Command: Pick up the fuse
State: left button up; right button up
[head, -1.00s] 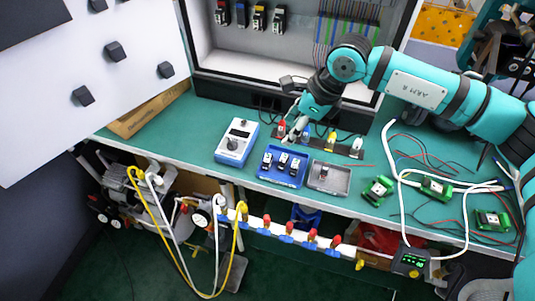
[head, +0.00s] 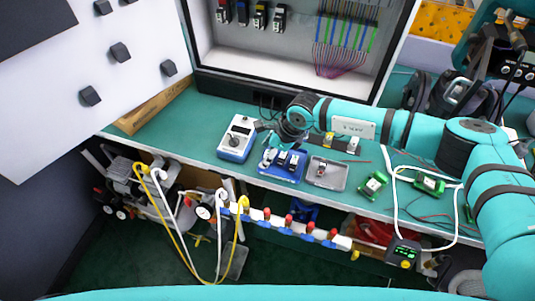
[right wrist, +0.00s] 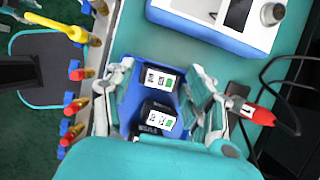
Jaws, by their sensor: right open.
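Black blocks with white labels, which look like fuses, stand in a blue tray (head: 280,178). In the head view two show clearly, a middle block (head: 281,158) and a right block (head: 293,162); the tray's left end is partly hidden by my gripper. The right wrist view shows an upper block (right wrist: 160,79) and a lower block (right wrist: 157,119) in the tray, between the spread fingers. My right gripper (head: 272,146) is open and empty over the tray; its fingers (right wrist: 160,78) flank the blocks without visible contact. My left gripper is not in view.
A blue-and-white meter box (head: 237,140) stands left of the blue tray. A grey tray (head: 328,183) with a small part is to its right, then green modules (head: 372,186) and loose cables. The open cabinet (head: 290,45) is behind. Red-capped valves (head: 289,220) line the bench front.

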jog(key=shift+f, duration=0.15)
jog(key=c, duration=0.6)
jog(key=shift+r, duration=0.2)
